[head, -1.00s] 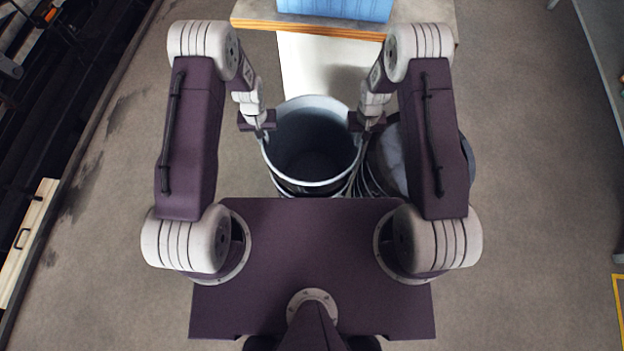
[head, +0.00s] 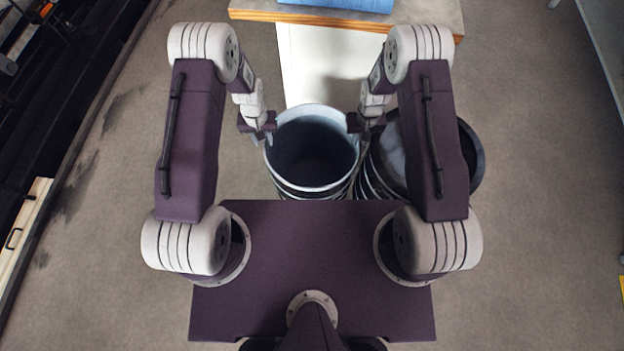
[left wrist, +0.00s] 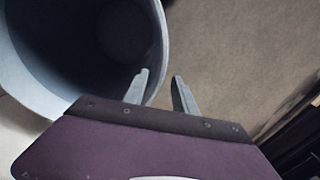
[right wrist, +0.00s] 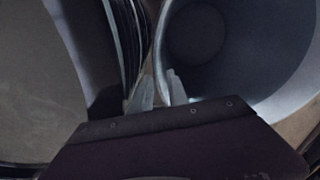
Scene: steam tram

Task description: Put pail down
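The pail (head: 312,180) is a grey, upright, open-topped vessel in front of my body in the head view. It looks empty; its base is hidden, so I cannot see what it stands on. My left gripper (head: 262,138) is at its left rim. In the left wrist view, the fingers (left wrist: 160,92) are spread, one over the pail's inside and one outside, with a gap beside the rim. My right gripper (head: 366,136) is at the right rim. In the right wrist view, its fingers (right wrist: 160,90) stand apart on either side of the rim.
A second dark vessel with a grey inside (head: 393,150) stands close against the pail's right, partly under my right arm. A wood-edged counter (head: 255,15) with a blue object (head: 340,4) is beyond. Floor to the left (head: 110,210) is clear.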

